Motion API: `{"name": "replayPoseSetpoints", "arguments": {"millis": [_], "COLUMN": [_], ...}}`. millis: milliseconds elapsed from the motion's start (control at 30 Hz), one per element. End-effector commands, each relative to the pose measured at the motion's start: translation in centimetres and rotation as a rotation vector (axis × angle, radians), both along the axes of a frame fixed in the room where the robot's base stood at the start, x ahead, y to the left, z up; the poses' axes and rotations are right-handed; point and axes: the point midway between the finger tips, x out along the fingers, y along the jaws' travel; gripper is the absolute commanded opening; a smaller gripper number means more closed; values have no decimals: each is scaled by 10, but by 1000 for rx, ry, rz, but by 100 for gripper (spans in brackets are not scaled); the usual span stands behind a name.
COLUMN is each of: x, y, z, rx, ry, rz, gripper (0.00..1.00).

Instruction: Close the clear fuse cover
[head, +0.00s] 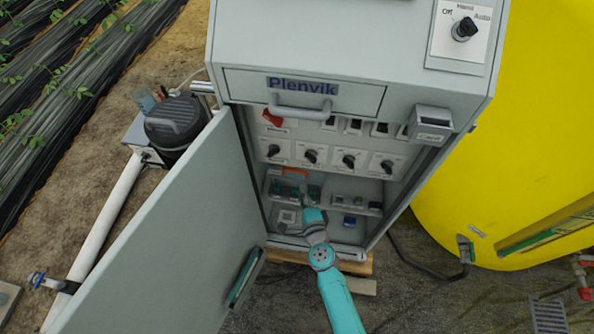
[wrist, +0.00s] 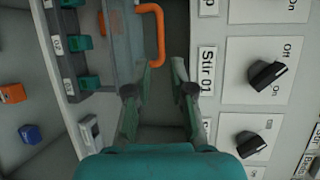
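The clear fuse cover (wrist: 120,30) is a see-through panel at the top of the wrist view, beside a row of green-topped fuse holders (wrist: 84,43). Its orange handle (wrist: 153,30) stands at its right edge; in the head view the handle (head: 295,171) shows above the fuse row inside the cabinet. How far the cover is swung open is hard to tell. My gripper (wrist: 163,70) is open and empty, its two fingers apart just short of the handle. In the head view my gripper (head: 303,207) reaches into the cabinet's lower part and hides some of the fuse row.
The cabinet door (head: 165,225) stands open at the left. A row of rotary knobs (head: 311,156) lies above the fuses; two knobs (wrist: 267,75) are close on the right in the wrist view. A shelf of small modules (head: 352,203) is to the right. A yellow tank (head: 530,120) stands outside.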

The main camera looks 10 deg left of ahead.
Motion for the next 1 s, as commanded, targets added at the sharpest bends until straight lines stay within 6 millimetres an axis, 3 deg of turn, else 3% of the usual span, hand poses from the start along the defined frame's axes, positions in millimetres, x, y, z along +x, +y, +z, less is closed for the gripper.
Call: {"name": "replayPoseSetpoints", "arguments": {"millis": [1000], "x": [75], "y": [28], "z": [-12], "rx": [-3], "ry": [0], "rz": [-1], "gripper": [23]}}
